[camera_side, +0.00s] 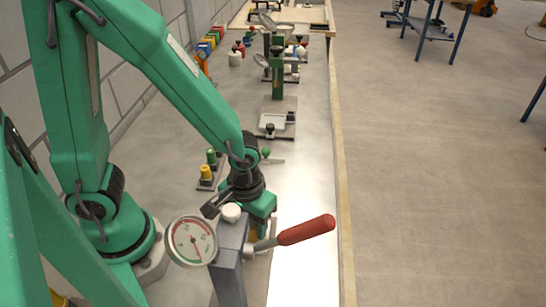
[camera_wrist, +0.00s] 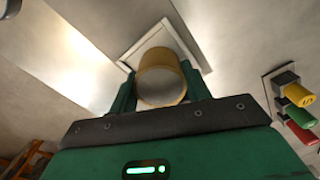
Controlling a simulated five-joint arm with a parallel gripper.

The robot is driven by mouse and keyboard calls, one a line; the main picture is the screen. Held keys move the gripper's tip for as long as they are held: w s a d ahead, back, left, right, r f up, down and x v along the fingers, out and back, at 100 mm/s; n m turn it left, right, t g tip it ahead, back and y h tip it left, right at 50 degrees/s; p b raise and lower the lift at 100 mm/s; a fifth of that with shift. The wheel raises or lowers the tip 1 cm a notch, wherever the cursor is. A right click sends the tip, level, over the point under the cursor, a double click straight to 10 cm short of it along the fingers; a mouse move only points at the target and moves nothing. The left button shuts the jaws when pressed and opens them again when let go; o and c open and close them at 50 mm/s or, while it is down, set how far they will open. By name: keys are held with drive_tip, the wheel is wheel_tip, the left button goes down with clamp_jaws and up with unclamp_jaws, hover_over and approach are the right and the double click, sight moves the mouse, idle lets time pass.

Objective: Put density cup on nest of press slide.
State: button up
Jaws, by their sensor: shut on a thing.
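The density cup (camera_wrist: 162,60), a short brass-coloured cylinder with a grey end facing the camera, sits between the two green fingers of my gripper (camera_wrist: 158,82) in the wrist view. My gripper is shut on it. In the side view, my gripper (camera_side: 258,222) is low, just behind the grey press column (camera_side: 231,265), which hides part of it and most of the cup. The press carries a round dial gauge (camera_side: 192,241) and a red-handled lever (camera_side: 306,230). The slide's nest cannot be made out in the side view.
A pale square plate (camera_wrist: 133,50) lies beyond the cup in the wrist view; I cannot tell the gap. A block with coloured plugs (camera_wrist: 291,95) is at right. A scale-like stand (camera_side: 272,122) stands farther back. The bench's right strip is clear.

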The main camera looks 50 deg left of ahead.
drive_tip(key=shift+f, duration=0.35)
drive_tip(key=o, duration=1.1)
drive_tip(key=shift+r, duration=0.1)
wheel_tip(320, 180, up, 12)
idle(0.4)
drive_tip(key=shift+r, duration=0.1)
idle(0.4)
drive_tip(key=s+a+r+m+t, duration=0.1)
drive_tip(key=a+r+m+t, duration=0.2)
drive_tip(key=a+r, duration=0.6)
drive_tip(key=a+t, duration=0.2)
drive_tip(key=a, duration=0.1)
drive_tip(key=shift+r+m+t, duration=0.2)
drive_tip(key=shift+m+t, duration=0.1)
drive_tip(key=shift+m, duration=0.1)
